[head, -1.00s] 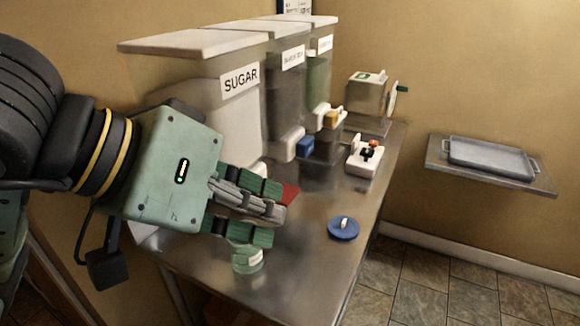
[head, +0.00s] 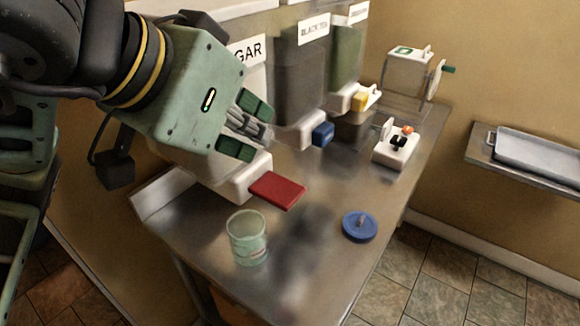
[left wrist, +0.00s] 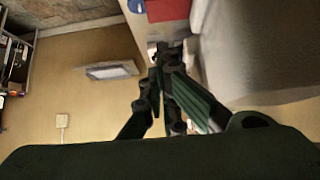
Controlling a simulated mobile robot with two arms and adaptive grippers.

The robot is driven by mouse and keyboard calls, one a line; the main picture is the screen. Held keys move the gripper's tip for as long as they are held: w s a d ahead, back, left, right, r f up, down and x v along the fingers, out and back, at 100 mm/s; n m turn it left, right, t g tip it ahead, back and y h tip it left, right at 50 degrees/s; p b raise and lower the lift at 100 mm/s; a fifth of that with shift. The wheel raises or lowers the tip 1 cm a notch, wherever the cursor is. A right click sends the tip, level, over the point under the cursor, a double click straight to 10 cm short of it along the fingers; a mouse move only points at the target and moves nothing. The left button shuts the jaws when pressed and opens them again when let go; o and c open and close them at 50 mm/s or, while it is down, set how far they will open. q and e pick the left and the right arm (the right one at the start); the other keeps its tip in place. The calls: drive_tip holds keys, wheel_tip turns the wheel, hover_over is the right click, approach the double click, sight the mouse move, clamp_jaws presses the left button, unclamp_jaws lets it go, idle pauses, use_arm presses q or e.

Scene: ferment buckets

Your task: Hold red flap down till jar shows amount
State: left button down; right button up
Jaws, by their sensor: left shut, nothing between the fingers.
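The red flap (head: 277,190) sticks out at the foot of the sugar dispenser (head: 255,82). It also shows at the top of the left wrist view (left wrist: 168,10). The clear jar (head: 247,237) stands upright on the metal counter, in front of the flap and apart from it. Any marks on the jar are too blurred to read, and I see no sugar in it. My left gripper (head: 256,133) is shut and empty, above and behind the flap, not touching it. It also shows in the left wrist view (left wrist: 163,90). My right gripper is out of view.
A blue lid (head: 360,226) lies on the counter (head: 330,262) right of the jar. Dispensers with a blue flap (head: 322,133) and a yellow flap (head: 360,101) stand behind. A small white device (head: 396,146) and a cranked box (head: 408,75) are farther right. A tray (head: 540,150) rests on a wall shelf.

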use_arm(q)
drive_tip(key=p, duration=0.4)
hover_over(290, 192)
wheel_tip(290, 192, down, 9)
drive_tip(key=shift+f, duration=0.15)
drive_tip(key=shift+s+a+f, duration=0.1)
drive_tip(key=shift+f, duration=0.8)
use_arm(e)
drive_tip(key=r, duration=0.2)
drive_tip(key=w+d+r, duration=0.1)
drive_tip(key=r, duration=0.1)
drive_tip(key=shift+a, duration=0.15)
